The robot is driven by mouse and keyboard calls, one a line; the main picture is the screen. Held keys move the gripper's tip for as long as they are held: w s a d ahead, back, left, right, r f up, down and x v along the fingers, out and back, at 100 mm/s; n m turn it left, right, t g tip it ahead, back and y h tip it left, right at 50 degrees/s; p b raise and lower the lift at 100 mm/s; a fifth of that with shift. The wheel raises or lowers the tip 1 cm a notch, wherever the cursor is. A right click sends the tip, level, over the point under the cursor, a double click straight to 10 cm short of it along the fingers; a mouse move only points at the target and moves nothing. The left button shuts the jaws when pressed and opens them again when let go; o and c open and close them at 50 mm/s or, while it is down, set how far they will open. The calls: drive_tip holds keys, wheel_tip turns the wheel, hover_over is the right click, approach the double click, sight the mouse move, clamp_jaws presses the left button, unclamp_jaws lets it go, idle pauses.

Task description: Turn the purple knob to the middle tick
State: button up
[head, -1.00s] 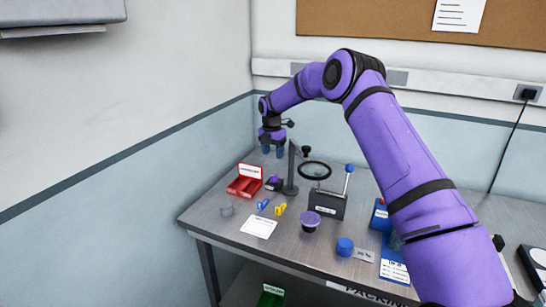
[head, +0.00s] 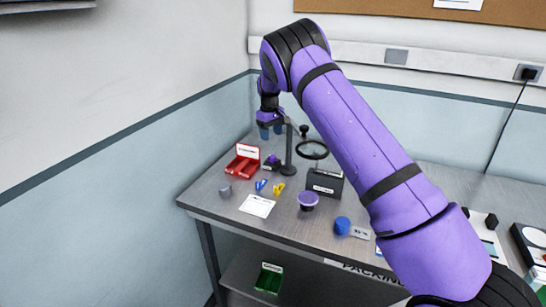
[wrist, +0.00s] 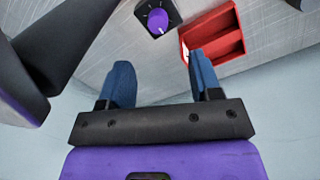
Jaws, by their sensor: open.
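The purple knob (wrist: 158,20) sits on a dark square base with light tick marks, at the top of the wrist view. A white pointer line shows on it, but I cannot tell exactly which tick it meets. In the head view the knob (head: 272,159) is small, beside the red bin. My gripper (wrist: 160,78) is open and empty, its two blue fingers spread. It is above the table and apart from the knob, which lies beyond the fingertips. In the head view my gripper (head: 270,131) hangs behind the knob, near the wall.
A red bin (head: 241,165) stands left of the knob. A dark post (head: 289,150) with a ring rises close on its right. Blue and yellow pieces, a white card (head: 257,206), a purple-topped cup (head: 308,199) and a dark box (head: 325,186) stand nearer the front.

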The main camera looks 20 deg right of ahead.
sight(272, 156)
drive_tip(key=f, duration=0.3)
drive_tip(key=f+m, duration=0.1)
drive_tip(key=f, duration=0.3)
drive_tip(key=f+m, duration=0.1)
drive_tip(key=f, duration=0.3)
drive_tip(key=shift+w+d, duration=0.2)
drive_tip(key=shift+w, duration=0.15)
drive_tip(key=c, duration=0.9)
drive_tip(key=shift+c, duration=0.2)
drive_tip(key=shift+m, duration=1.6)
drive_tip(key=o, duration=0.9)
